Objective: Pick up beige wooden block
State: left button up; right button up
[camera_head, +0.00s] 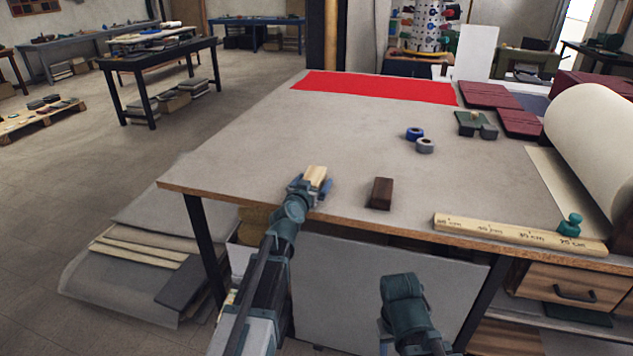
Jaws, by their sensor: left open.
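The beige wooden block (316,174) lies on the grey tabletop near its front left edge. My left gripper (313,184) is at the block, with its fingers open on either side of it. The fingers hide the block's lower part, and I cannot tell whether they touch it. My right arm shows at the bottom of the view, below the table's front edge, but its gripper does not show.
A dark brown block (381,193) stands to the right on the table (240,165). Blue and grey rings (424,146), red cloth (375,87) and a large roll (590,150) lie farther back.

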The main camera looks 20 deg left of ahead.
pick_arm(q)
jog(key=shift+s, duration=0.1)
jog(key=shift+c, duration=0.3)
jog(key=c, duration=1.4)
jog(key=shift+r, duration=0.15)
jog(key=shift+c, duration=0.2)
pick_arm(e)
jog(key=shift+r, duration=0.15)
